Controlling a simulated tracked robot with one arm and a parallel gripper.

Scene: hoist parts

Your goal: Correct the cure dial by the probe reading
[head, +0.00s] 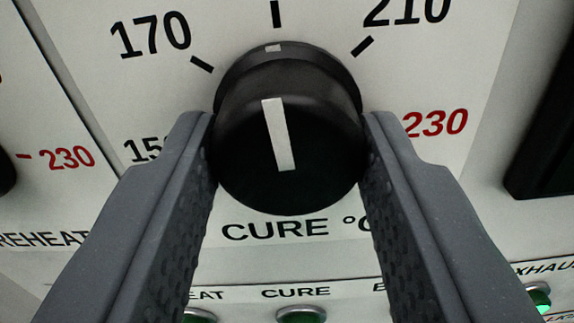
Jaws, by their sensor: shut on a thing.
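The black cure dial (300,178) is in the middle of the head view, on a pale panel above the label "CURE °C". The white line on its face points up and slightly left, and a small white mark on its rim sits just under the top tick, between 170 and 210. The number at that tick is out of view. My gripper (288,135) is shut on the cure dial, one grey finger on each side. The fingers partly cover the 150 and the label's end. No probe reading is in view.
Green lamps (302,317) sit below the dial along the bottom edge, one under a "CURE" label. A lit green lamp (540,296) is at lower right. A dark recessed part (545,150) is at the right edge. A neighbouring dial's scale with a red 230 is at left.

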